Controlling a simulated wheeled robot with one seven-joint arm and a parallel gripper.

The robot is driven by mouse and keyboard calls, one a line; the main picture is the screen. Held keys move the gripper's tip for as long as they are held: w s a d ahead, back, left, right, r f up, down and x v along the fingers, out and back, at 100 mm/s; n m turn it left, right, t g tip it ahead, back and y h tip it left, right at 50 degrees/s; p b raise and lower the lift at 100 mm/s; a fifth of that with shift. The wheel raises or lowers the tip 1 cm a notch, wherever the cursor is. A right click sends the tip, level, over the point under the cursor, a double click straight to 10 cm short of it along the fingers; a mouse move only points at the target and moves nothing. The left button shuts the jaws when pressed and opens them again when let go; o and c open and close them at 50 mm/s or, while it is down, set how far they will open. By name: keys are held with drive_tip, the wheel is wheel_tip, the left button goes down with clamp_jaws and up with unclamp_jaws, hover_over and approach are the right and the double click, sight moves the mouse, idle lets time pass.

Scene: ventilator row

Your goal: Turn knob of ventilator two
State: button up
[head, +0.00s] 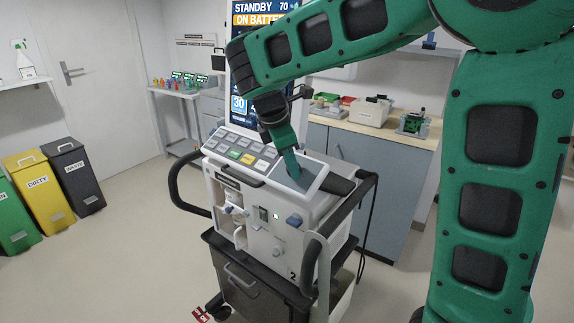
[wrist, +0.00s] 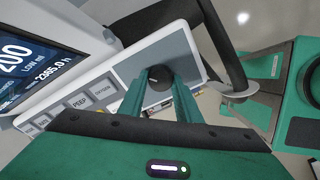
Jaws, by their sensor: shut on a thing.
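Ventilator two (head: 270,222) is a white machine on a dark cart, with a "2" on its lower front and a tilted top panel of labelled keys. Its dark round knob (wrist: 159,73) sits on the grey part of the panel in the wrist view. My gripper (wrist: 160,80) has its two green fingers on either side of the knob, shut on it. In the head view my gripper (head: 294,174) reaches down to the right part of the panel, and the knob itself is hidden there. The ventilator's screen (head: 262,100) is partly covered by my arm and reads "STANDBY" and "ON BATTERY".
Black handles (head: 185,185) stick out on both sides of the cart. A counter (head: 370,130) with trays and devices stands behind on the right. Labelled bins (head: 72,175) stand at the left by the door.

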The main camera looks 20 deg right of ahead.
drive_tip(key=m, duration=0.4)
drive_tip(key=shift+d+m, duration=0.15)
drive_tip(key=shift+m, duration=0.15)
drive_tip(key=shift+s+m+t, duration=0.15)
drive_tip(key=shift+m+t, duration=0.15)
drive_tip(key=shift+m, duration=1.5)
drive_tip(key=o, duration=0.8)
drive_tip(key=shift+r, duration=0.2)
drive_tip(key=v, duration=1)
drive_tip(key=shift+r, duration=0.1)
